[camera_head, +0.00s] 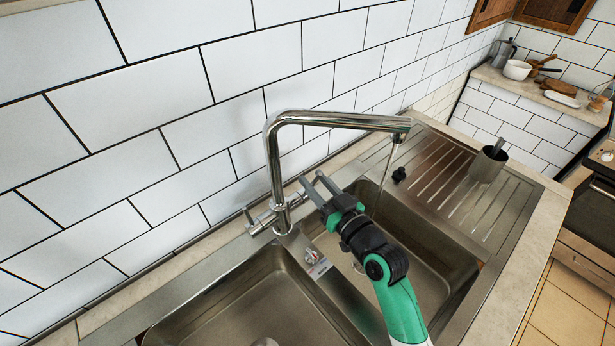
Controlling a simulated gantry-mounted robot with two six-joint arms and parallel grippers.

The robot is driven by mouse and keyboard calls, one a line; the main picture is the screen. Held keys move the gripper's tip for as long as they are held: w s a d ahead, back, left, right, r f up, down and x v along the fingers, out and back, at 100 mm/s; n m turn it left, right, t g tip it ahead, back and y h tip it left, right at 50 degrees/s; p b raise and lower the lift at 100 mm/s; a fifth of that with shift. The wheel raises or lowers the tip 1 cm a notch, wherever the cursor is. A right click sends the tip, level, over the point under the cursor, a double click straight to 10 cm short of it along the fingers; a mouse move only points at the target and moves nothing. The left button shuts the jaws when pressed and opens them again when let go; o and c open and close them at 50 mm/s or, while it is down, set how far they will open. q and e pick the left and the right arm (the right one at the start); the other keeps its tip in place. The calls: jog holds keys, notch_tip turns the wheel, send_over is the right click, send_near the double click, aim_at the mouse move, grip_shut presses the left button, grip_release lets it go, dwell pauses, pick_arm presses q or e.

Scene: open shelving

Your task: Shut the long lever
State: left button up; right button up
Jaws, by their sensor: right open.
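A chrome tap (275,165) rises behind the sink, its spout reaching right. A thin stream of water (382,168) falls from the spout. A lever (254,219) sticks out at the left of the tap's base. Another handle (298,199) is at the right of the base, partly hard to make out near my gripper. I cannot tell which is the long lever. My right gripper (312,182) is open, its two fingers pointing up and left, close to the right side of the tap's base. I cannot tell whether it touches the handle. My left gripper is out of view.
The steel sink has a left basin (250,305) and a right basin (425,265). A ribbed drainboard (445,180) holds a metal cup (487,165) and a small black item (399,175). The tiled wall (190,100) stands close behind the tap.

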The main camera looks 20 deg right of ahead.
jog(key=w, duration=0.3)
jog(key=shift+w+a+b, duration=0.15)
jog(key=shift+a+b, duration=0.15)
jog(key=shift+b, duration=0.05)
grip_shut()
dwell(1.1)
